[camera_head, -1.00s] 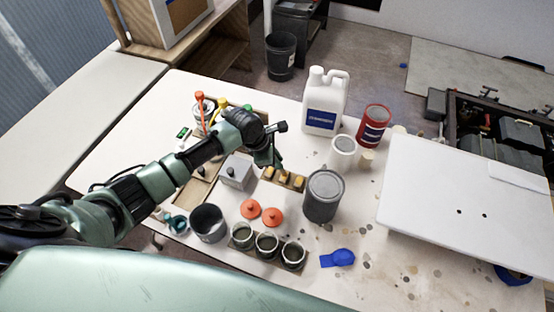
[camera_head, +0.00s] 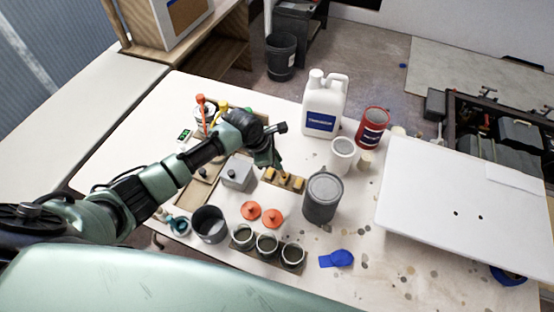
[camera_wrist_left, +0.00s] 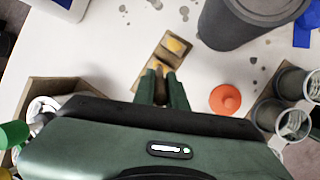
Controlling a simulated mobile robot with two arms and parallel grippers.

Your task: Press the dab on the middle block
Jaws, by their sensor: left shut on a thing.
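A wooden strip (camera_head: 266,182) with three yellow blocks lies on the table in the head view. The middle block (camera_head: 284,181) is directly under my left gripper (camera_head: 281,169). The gripper's fingers are shut on a small orange-yellow dab, mostly hidden by the fingers. In the left wrist view my gripper (camera_wrist_left: 161,76) reaches over the strip (camera_wrist_left: 146,72), and one end block (camera_wrist_left: 176,46) shows beyond the fingertips. The fingers hide the middle block there, so I cannot tell whether the dab touches it. My right gripper is not in view.
A grey can (camera_head: 321,198) stands close to the strip's right end. A grey box (camera_head: 237,174) with a knob is to its left. Two orange lids (camera_head: 272,217) and several jars (camera_head: 267,244) are in front. A white jug (camera_head: 323,104) stands behind.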

